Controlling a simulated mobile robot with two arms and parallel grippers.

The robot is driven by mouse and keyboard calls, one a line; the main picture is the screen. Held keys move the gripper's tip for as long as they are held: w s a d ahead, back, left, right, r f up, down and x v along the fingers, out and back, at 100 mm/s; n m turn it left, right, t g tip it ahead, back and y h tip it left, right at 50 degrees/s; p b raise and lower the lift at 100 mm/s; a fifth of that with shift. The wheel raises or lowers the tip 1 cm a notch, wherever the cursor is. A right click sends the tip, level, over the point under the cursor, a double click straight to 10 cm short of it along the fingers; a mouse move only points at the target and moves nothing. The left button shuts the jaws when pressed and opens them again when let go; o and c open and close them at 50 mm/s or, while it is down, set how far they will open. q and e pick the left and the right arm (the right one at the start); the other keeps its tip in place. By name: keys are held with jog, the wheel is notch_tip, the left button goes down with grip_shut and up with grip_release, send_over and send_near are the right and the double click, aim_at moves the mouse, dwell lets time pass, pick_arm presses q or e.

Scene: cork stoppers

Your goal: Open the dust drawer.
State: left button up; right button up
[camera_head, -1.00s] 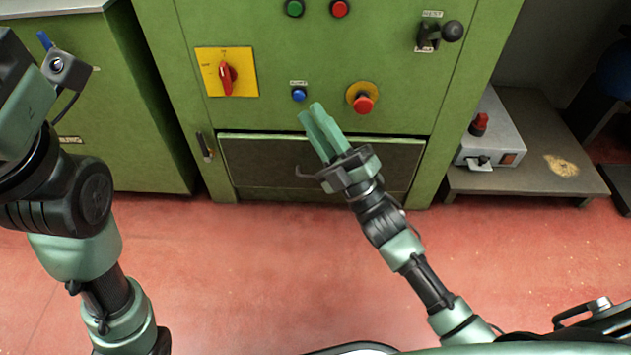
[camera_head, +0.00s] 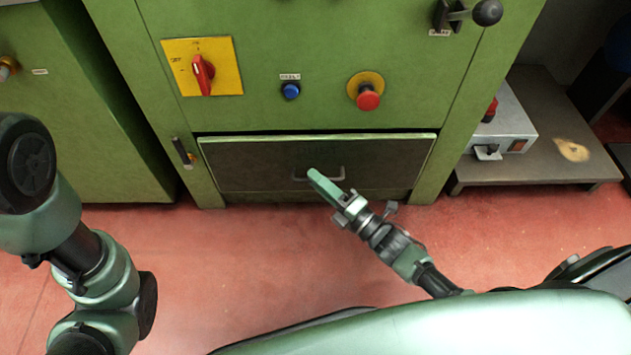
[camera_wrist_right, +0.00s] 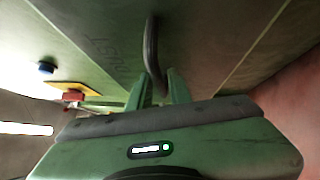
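The dust drawer (camera_head: 240,165) is a wide dark front low in the green machine, and it looks closed. Its grey bar handle (camera_head: 338,173) is at the middle of the front. In the right wrist view the handle (camera_wrist_right: 151,50) runs down toward my fingers, near faint lettering on the drawer front. My right gripper (camera_head: 322,186) is at the handle. In the right wrist view its two green fingers (camera_wrist_right: 161,88) stand apart, with the handle's near end between them. I cannot tell whether they touch it. My left gripper is out of view; only its arm shows at left.
Above the drawer are a red rotary switch (camera_head: 203,75), a blue button (camera_head: 290,91) and a red emergency button (camera_head: 368,97). A small latch (camera_head: 183,152) is left of the drawer. A low bench (camera_head: 545,160) stands at right. The red floor ahead is clear.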

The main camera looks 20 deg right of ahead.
jog(key=shift+w+a+r, duration=0.1)
jog(key=shift+w+a, duration=0.1)
jog(key=shift+w, duration=0.15)
grip_shut()
dwell(1.2)
